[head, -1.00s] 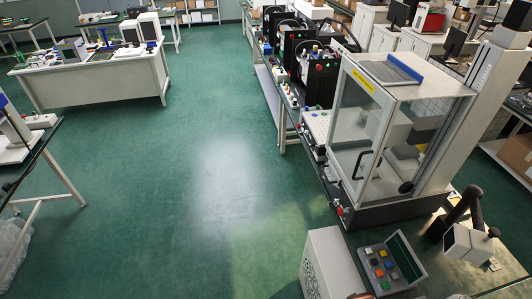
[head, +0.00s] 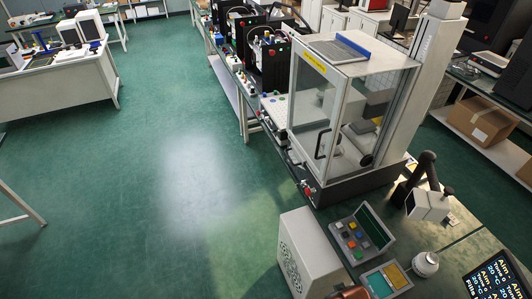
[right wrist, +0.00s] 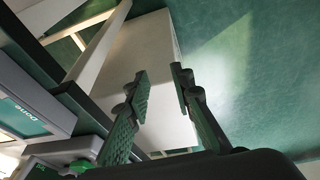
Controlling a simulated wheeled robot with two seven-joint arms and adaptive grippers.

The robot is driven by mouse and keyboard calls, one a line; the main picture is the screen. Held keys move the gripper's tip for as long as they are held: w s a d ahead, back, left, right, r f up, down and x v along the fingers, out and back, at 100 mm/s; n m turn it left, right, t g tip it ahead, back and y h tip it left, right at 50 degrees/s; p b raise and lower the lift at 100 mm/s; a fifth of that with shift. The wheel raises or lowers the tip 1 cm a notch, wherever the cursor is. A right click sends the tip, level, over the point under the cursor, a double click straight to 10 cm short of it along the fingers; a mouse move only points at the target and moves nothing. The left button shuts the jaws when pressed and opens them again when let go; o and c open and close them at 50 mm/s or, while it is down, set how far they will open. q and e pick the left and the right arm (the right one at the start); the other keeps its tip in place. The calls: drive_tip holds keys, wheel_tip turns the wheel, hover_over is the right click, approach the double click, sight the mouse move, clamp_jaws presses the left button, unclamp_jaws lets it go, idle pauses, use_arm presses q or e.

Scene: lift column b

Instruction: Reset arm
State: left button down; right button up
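My right gripper (right wrist: 160,90) shows in the right wrist view, its two dark fingers apart with nothing between them. A pale box-shaped unit (right wrist: 160,50) stands beyond the fingers, with a gap in between as far as I can tell. My left gripper is in neither view now. No arm shows clearly in the head view.
A glass-doored machine (head: 335,110) stands on the bench at the right. In front of it are a grey vented box (head: 308,255), a button panel (head: 360,235) and a dark display (head: 497,278). A white table (head: 60,80) is at the upper left. The green floor (head: 150,190) is clear.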

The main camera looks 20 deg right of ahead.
drive_tip(key=s+a+f+g, duration=0.1)
drive_tip(key=s+f, duration=0.1)
drive_tip(key=f, duration=1)
drive_tip(key=s+f, duration=0.2)
drive_tip(key=f, duration=1)
drive_tip(key=s+f+n+g, duration=0.1)
drive_tip(key=s+f, duration=1.5)
drive_tip(key=s, duration=0.2)
drive_tip(key=shift+s+y+b, duration=0.3)
drive_tip(key=shift+s+b, duration=0.05)
drive_tip(key=shift+b, duration=0.1)
